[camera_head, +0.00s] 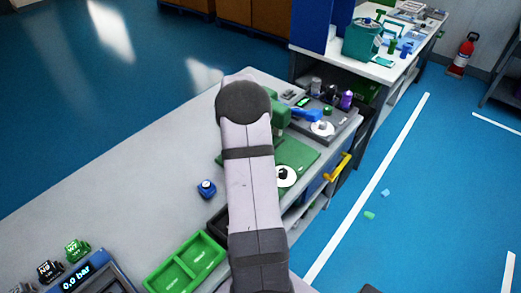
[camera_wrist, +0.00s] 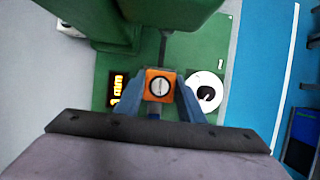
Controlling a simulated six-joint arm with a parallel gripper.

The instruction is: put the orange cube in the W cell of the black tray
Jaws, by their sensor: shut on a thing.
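The orange cube (camera_wrist: 159,85) is in the wrist view, with a round pale-and-dark face turned to the camera. My gripper (camera_wrist: 159,92) is shut on it, with a blue finger on either side. The cube is over or on the green base plate of a machine; I cannot tell if it touches the plate. In the head view my arm hides the gripper and cube. A black tray (camera_head: 216,225) seems to show as a dark edge left of my arm, behind the green tray. Its cells and letters are hidden.
A green machine (camera_wrist: 180,20) stands close to my gripper, with a lit display (camera_wrist: 117,88) and a white disc (camera_wrist: 204,91) beside the cube. The bench's left part is bare.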

